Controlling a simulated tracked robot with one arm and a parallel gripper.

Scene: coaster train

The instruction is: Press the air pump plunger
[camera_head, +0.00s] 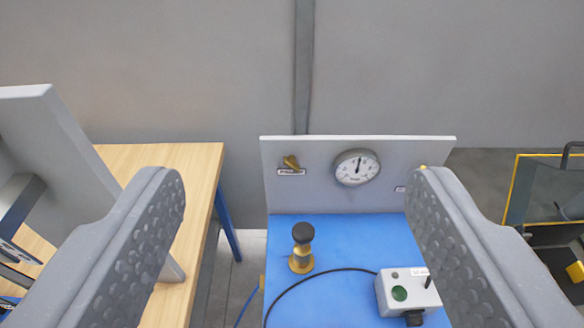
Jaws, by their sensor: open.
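The air pump plunger (303,239) is a black knob on a brass base, standing upright on a blue bench top (345,235). My gripper (290,200) is open, its two grey studded fingers at the left and right of the picture. The plunger shows between the fingers, farther from the camera, and nothing appears to be held. The plunger looks apart from both fingers. A round white pressure gauge (356,167) is mounted on the grey panel behind the bench top.
A brass valve (291,162) sits on the panel, left of the gauge. A grey control box (409,292) with a green button and a black cable (318,276) lie right of and before the plunger. A wooden table (203,165) stands left. A yellow-edged frame (512,190) stands right.

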